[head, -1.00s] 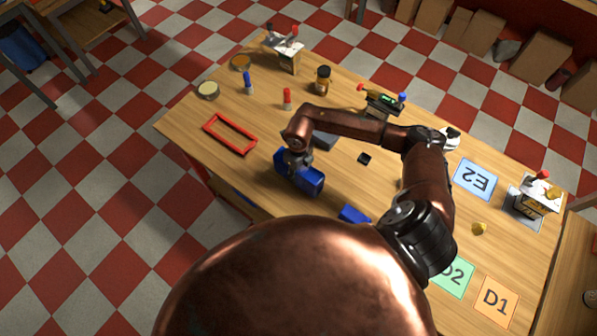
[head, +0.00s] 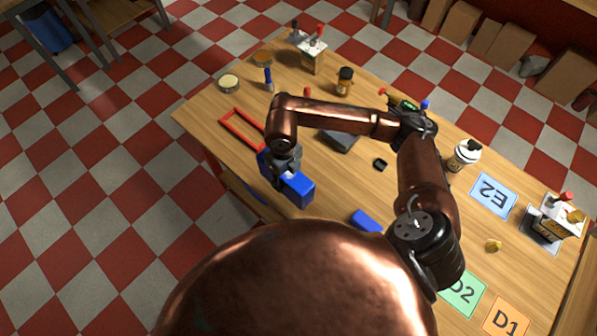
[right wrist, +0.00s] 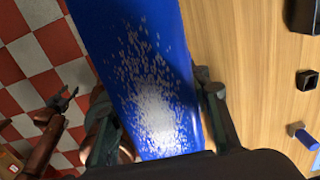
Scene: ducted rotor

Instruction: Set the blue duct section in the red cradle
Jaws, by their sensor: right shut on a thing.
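The blue duct section (head: 302,189) is a long blue block held at the near left edge of the table. In the right wrist view it (right wrist: 150,75) fills the middle, with a bright speckled shine. My right gripper (head: 287,172) is shut on it, one finger on each side. The red cradle (head: 238,136) is a thin rectangular frame lying on the table just beyond and left of the duct section. The duct section's far end appears close to the cradle's near corner. My left gripper (right wrist: 60,103) shows only in the right wrist view, over the floor, apparently open and empty.
A dark grey block (head: 339,140) lies behind my right forearm, with a small black box (head: 380,164) nearby. A small blue piece (head: 366,221) lies near the front edge.

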